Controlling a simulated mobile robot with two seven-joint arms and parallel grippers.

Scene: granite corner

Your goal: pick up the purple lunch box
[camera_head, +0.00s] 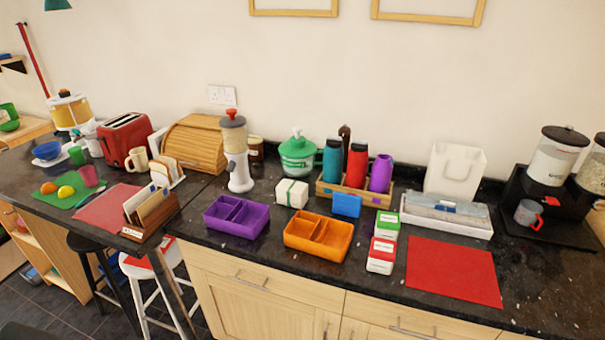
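The purple lunch box (253,221) is an open tray with a divider and separate compartments. It sits on the dark granite counter near its front edge, left of the orange lunch box (343,239). The two boxes stand apart with a small gap between them. I see no lid on the purple box, and it looks empty. Neither of my grippers is in view.
Behind the purple box stand a white dispenser (238,172) and a white wrapped block (291,193). A wooden letter rack (150,216) is to its left. A bottle crate (334,189), small cartons (381,256) and a red mat (453,271) are further right.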

